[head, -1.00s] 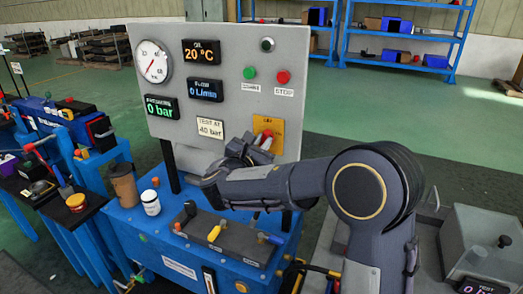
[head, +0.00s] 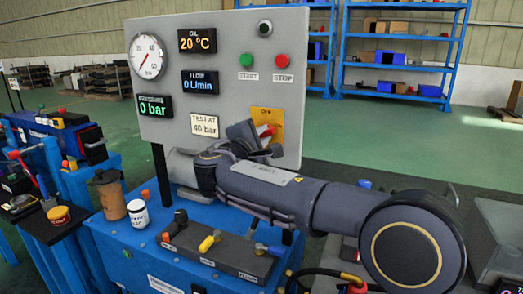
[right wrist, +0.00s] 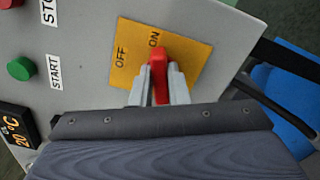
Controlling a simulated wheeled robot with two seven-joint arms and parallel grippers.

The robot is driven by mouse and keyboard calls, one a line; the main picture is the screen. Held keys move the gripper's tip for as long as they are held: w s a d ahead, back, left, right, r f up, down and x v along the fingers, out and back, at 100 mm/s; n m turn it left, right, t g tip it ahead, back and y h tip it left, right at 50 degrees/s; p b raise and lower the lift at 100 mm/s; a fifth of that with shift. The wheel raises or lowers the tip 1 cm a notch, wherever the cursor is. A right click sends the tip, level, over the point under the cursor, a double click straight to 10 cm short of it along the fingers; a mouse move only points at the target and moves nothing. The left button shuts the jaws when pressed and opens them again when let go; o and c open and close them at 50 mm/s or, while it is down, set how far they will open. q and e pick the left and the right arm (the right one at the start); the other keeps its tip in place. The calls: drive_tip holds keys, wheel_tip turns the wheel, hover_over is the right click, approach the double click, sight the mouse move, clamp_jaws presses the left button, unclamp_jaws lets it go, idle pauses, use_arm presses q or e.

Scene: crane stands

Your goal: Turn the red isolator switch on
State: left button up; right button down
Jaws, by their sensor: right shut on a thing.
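The red isolator switch (head: 267,130) is on a yellow plate (head: 278,118) at the lower right of the grey panel. In the right wrist view its red handle (right wrist: 158,75) stands between my fingers, its far end beside the ON label (right wrist: 154,39). The OFF label (right wrist: 120,57) is to the left. My right gripper (right wrist: 159,83) is shut on the handle, a finger on each side. In the head view my gripper (head: 260,136) and wrist partly hide the switch. My left gripper is not in view.
The panel carries a green START button (head: 246,60), a red STOP button (head: 281,61), a gauge (head: 147,55) and displays. The pressure display (head: 155,111) reads 0 bar. A brown jar (head: 110,196), a white jar (head: 138,214) and a valve block (head: 218,252) stand on the blue bench below.

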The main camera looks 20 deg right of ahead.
drive_tip(key=shift+f+m+b, duration=0.15)
drive_tip(key=shift+m+b, duration=0.95)
drive_tip(key=shift+m, duration=0.05)
drive_tip(key=shift+f+m+b, duration=0.1)
drive_tip(key=shift+m+b, duration=1)
drive_tip(key=shift+m, duration=0.05)
drive_tip(key=c, duration=1.4)
unclamp_jaws()
drive_tip(key=shift+r, duration=0.1)
drive_tip(key=v, duration=0.8)
drive_tip(key=shift+p, duration=0.3)
drive_tip(key=shift+d, duration=0.1)
